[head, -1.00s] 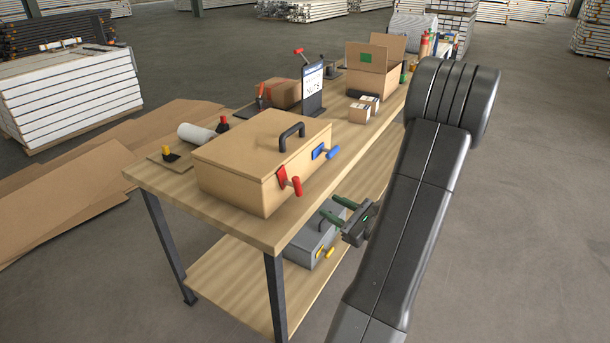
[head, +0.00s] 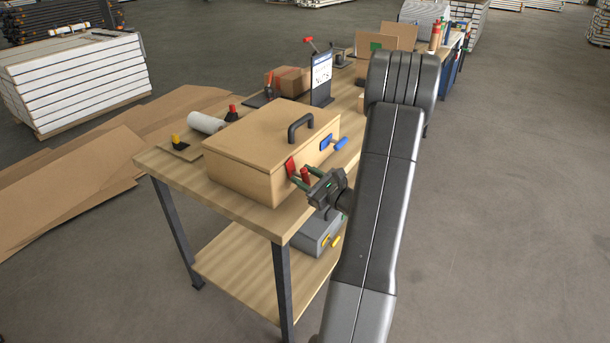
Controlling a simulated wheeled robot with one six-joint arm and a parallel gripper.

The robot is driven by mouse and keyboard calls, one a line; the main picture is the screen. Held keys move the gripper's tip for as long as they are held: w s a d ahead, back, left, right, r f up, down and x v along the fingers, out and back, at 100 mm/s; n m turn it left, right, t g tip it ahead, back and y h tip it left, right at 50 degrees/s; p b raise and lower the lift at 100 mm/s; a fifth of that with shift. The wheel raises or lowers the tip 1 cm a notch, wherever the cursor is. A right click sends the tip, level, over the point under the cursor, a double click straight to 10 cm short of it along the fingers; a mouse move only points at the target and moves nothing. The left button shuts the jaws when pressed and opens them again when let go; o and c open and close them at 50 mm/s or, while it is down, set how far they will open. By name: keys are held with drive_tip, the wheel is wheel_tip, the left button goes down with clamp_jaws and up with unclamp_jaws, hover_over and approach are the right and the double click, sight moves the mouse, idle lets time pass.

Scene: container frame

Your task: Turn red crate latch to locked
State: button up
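The red crate latch (head: 291,168) is on the front face of the tan wooden crate (head: 235,170), near its right corner. Its plate is upright and its red handle (head: 305,175) sticks out toward my gripper. My gripper (head: 306,177) has its two green-tipped fingers apart, one on either side of the red handle. Whether either finger touches the handle cannot be told. A blue latch (head: 327,142) sits farther along the same face, with its handle pointing out to the right. The crate lid is shut, with a dark carrying handle (head: 301,126) on top.
The crate stands on a wooden workbench (head: 165,165). A grey box (head: 318,238) with a yellow latch is on the lower shelf. A white roll (head: 205,122), a sign stand (head: 321,78) and cardboard boxes are behind the crate. The floor to the right is clear.

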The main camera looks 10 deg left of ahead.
drive_tip(key=shift+a, duration=0.1)
clamp_jaws()
drive_tip(key=shift+w+r+m+g+p, duration=0.15)
drive_tip(key=shift+m+g+p, duration=0.25)
drive_tip(key=shift+m, duration=1.2)
unclamp_jaws()
drive_tip(key=b+v, duration=0.1)
drive_tip(key=v, duration=1.3)
drive_tip(key=shift+b, duration=0.4)
drive_tip(key=shift+a, duration=0.15)
